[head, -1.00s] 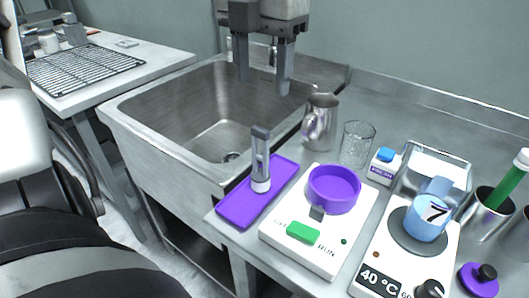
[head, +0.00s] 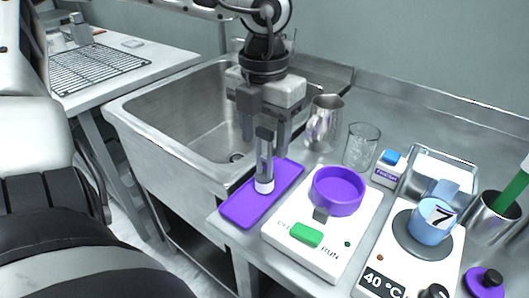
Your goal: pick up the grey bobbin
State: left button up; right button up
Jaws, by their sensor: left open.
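The grey bobbin appears to be the upright grey piece with a pale round foot (head: 264,170), standing on a purple tray (head: 236,212) at the sink's front right corner. My left gripper (head: 265,142) comes down from above, open and empty, with its fingers pointing down. In the picture its two fingers lie on either side of the bobbin's top. I cannot tell whether the top is between the fingers or in front of them. My right gripper is not in view.
Right of the tray stands a white device (head: 300,255) with a purple bowl (head: 338,188) and a green switch. A metal jug (head: 322,128) and a glass (head: 360,148) stand behind. A hotplate (head: 400,255) holds a blue cup (head: 430,222). The sink (head: 180,125) is empty.

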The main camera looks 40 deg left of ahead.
pick_arm(q)
grip_shut()
jog(key=shift+r, duration=0.15)
